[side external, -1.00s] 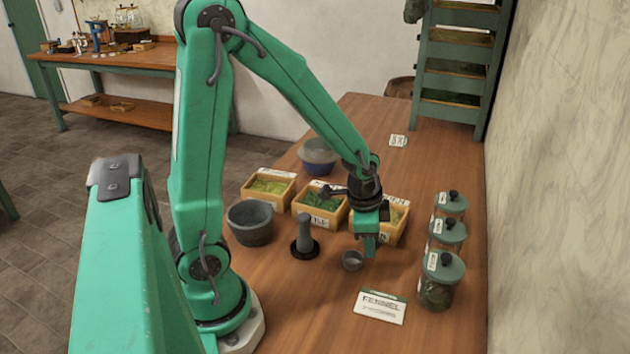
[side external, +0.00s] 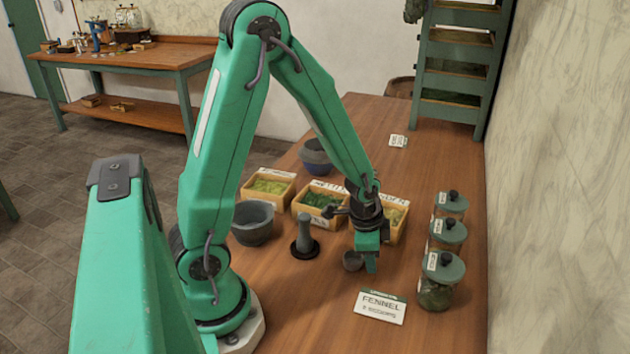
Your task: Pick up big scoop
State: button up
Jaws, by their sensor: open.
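A small round grey cup (side external: 352,261), which looks like the scoop, stands on the wooden table (side external: 290,325). No handle is clearly visible on it, and its right side is partly hidden by my gripper. My gripper (side external: 370,265) is open and points down, low over the table. Its fingers are at the cup's right side in this view. I cannot tell whether they touch the cup or reach around it.
A card reading FENNEL (side external: 380,306) lies in front. Lidded jars (side external: 436,290) line the right side. A dark pestle-like piece (side external: 305,240) and a grey mortar (side external: 252,224) stand left. Wooden herb boxes (side external: 268,186) and a bowl (side external: 316,158) are behind.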

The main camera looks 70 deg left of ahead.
grip_shut()
jog(key=shift+r, duration=0.15)
dwell(0.4)
jog(key=shift+w+v, duration=0.2)
jog(key=shift+v, duration=0.8)
jog(key=shift+w+v, duration=0.25)
jog(key=shift+v, duration=0.85)
jog(key=s+d+r, duration=0.5)
jog(key=d+r, duration=0.1)
jog(key=d, duration=0.4)
jog(key=shift+d+r+h, duration=0.2)
jog(key=shift+r+h, duration=0.15)
jog(key=shift+h, duration=0.05)
jog(key=shift+s, duration=0.1)
